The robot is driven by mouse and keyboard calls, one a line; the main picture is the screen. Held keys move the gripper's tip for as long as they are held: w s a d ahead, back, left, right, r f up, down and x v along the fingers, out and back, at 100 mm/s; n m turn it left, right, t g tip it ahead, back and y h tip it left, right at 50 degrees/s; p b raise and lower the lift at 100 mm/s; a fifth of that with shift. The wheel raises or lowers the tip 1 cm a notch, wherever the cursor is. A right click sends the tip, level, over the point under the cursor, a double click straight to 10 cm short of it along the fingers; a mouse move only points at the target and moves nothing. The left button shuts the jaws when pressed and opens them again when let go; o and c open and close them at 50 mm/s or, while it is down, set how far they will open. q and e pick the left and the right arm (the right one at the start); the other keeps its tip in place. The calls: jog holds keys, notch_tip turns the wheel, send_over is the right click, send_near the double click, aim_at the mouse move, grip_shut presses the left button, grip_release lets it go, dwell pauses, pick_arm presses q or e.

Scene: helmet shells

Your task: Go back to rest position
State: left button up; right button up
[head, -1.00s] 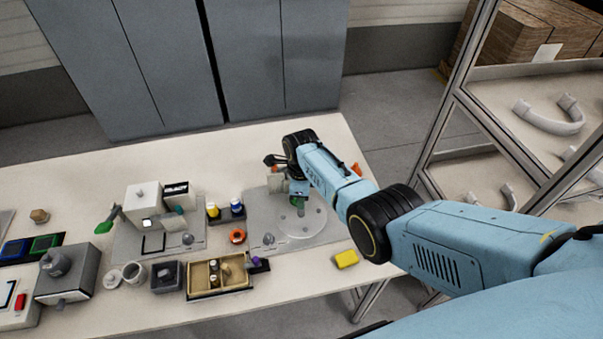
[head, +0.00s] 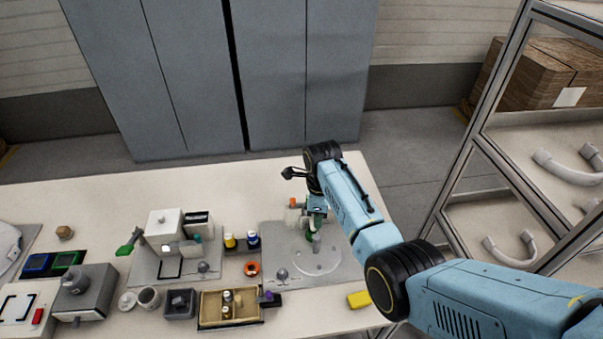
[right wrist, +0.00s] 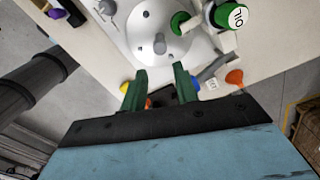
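My right arm reaches over the table in the head view. Its gripper (head: 313,232) points down at the back edge of the grey plate with a round white disc (head: 318,262). In the right wrist view, the two green fingers of the right gripper (right wrist: 160,82) stand apart with nothing held between them. The disc (right wrist: 160,28) lies beyond the fingertips. My left gripper is in neither view.
An oil bottle with a green cap (right wrist: 232,16) stands beside the disc. A yellow block (head: 358,299) lies near the front edge. A beige parts tray (head: 230,309) and a white-topped station (head: 165,226) stand further left. A shelf rack (head: 495,110) rises at right.

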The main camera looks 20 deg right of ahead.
jog(key=s+d+f+n+t, duration=0.1)
jog(key=s+d+f+n, duration=0.1)
jog(key=s+n, duration=0.45)
jog(key=s+d+f+n+t, duration=0.1)
jog(key=s+f+n, duration=0.1)
jog(key=s+n, duration=0.45)
jog(key=s+r+n+t, duration=0.1)
jog(key=s+r+n, duration=0.45)
jog(key=s, duration=0.45)
jog(key=s+r+n+t, duration=0.1)
jog(key=s+r+n, duration=0.3)
jog(key=s+n, duration=0.4)
notch_tip(320, 180, down, 32)
jog(key=s+m+g+b, duration=0.1)
jog(key=s+g+b, duration=0.1)
jog(key=b, duration=0.6)
jog(key=s+d+f+b, duration=0.1)
jog(key=s+f+b, duration=0.2)
jog(key=s+f, duration=0.5)
jog(key=s+d+f+g+b, duration=0.1)
jog(key=s+f+b, duration=0.3)
jog(key=s+f, duration=0.4)
notch_tip(320, 180, down, 8)
jog(key=shift+s+d+r+b, duration=0.1)
jog(key=shift+s+d+b, duration=0.2)
jog(key=shift+s+d, duration=0.1)
